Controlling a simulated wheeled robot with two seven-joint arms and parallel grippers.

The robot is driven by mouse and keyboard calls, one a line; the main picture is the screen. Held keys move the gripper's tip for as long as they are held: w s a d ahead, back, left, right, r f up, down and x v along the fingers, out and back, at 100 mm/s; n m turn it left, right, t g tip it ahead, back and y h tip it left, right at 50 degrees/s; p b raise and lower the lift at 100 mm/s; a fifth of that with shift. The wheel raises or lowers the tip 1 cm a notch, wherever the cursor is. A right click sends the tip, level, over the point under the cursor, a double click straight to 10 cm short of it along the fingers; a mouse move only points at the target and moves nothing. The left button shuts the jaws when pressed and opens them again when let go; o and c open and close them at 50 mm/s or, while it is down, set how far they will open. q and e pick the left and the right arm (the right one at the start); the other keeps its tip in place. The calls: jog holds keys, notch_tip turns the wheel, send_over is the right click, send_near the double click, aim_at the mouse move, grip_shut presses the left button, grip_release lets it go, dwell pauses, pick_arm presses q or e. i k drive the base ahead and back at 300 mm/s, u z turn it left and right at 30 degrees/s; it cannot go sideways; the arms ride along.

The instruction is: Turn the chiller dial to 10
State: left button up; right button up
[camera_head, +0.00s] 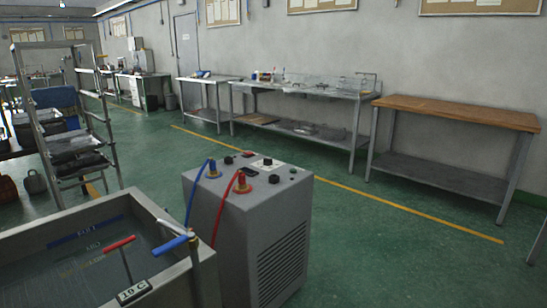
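The chiller (215,235) is a grey box with a vented side, standing on the floor just below the middle of the view. On its top a white plate carries a small dark knob (267,162), which looks like the dial. Its setting is too small to read. Several other black knobs, a small dark display (249,171), a blue hose fitting (212,170) and a red hose fitting (241,184) share the top. Neither of my grippers is in view.
A metal tank (165,212) stands at the lower left, with a red-handled tool, a blue handle and a "10 C" label (134,292). Blue and red hoses run between tank and chiller. A wooden-topped table (455,110) stands at the right. The green floor right of the chiller is clear.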

aim_at(267, 162)
jog(key=z, duration=1.1)
jog(key=i, duration=4)
jog(key=u, duration=2.65)
